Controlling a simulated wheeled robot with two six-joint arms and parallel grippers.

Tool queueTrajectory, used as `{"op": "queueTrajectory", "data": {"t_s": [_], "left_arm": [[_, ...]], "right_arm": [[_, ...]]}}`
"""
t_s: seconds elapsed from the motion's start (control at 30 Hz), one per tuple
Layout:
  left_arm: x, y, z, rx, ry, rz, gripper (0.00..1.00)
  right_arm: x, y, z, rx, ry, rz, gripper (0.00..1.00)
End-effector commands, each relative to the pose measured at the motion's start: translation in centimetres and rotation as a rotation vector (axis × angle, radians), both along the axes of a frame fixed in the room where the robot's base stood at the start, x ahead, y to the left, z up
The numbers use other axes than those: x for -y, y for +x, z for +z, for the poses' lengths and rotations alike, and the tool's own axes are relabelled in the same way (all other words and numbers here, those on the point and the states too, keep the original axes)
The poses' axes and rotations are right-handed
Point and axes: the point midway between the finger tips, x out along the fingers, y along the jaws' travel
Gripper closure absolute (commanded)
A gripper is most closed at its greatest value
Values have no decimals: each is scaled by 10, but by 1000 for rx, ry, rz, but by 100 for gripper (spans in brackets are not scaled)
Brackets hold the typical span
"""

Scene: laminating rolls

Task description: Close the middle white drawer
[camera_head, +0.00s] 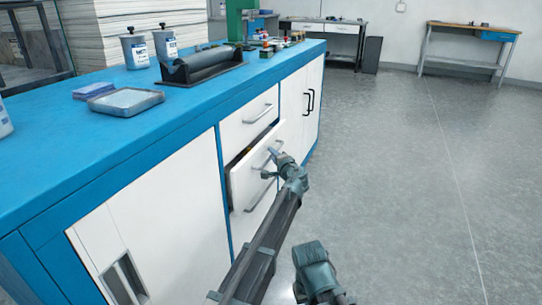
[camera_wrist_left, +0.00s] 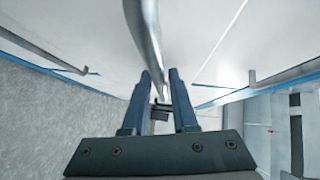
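The middle white drawer (camera_head: 247,178) sticks out of the blue-framed cabinet, with a dark gap showing above its front. Its grey bar handle (camera_head: 261,160) is on the front; in the left wrist view the handle (camera_wrist_left: 147,40) runs down from the top towards the fingertips. My left gripper (camera_head: 274,154) is at this handle. In the left wrist view its two fingers (camera_wrist_left: 159,76) stand apart, with the handle's end between or just beyond them; contact is unclear. Part of my right arm shows at the bottom of the head view, but no right fingers are visible.
A closed upper drawer (camera_head: 248,122) sits above, and a lower drawer handle (camera_head: 262,194) shows below. Cabinet doors with black handles (camera_head: 309,101) are to the right. The blue worktop (camera_head: 60,135) carries cans, a tray and a roller. The grey floor (camera_head: 410,180) at right is clear.

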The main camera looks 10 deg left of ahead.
Motion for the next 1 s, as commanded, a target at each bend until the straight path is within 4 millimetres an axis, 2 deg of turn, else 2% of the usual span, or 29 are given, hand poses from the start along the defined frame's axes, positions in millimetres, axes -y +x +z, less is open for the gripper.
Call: {"op": "queueTrajectory", "data": {"t_s": [0.03, 0.13, 0.17, 1.0], "left_arm": [[0, 0, 0, 0, 0, 0, 81], [0, 0, 0, 0, 0, 0, 99], [0, 0, 0, 0, 0, 0, 100], [0, 0, 0, 0, -1, 0, 100]], "right_arm": [[0, 0, 0, 0, 0, 0, 100], [0, 0, 0, 0, 0, 0, 100], [0, 0, 0, 0, 0, 0, 100], [0, 0, 0, 0, 0, 0, 100]]}}
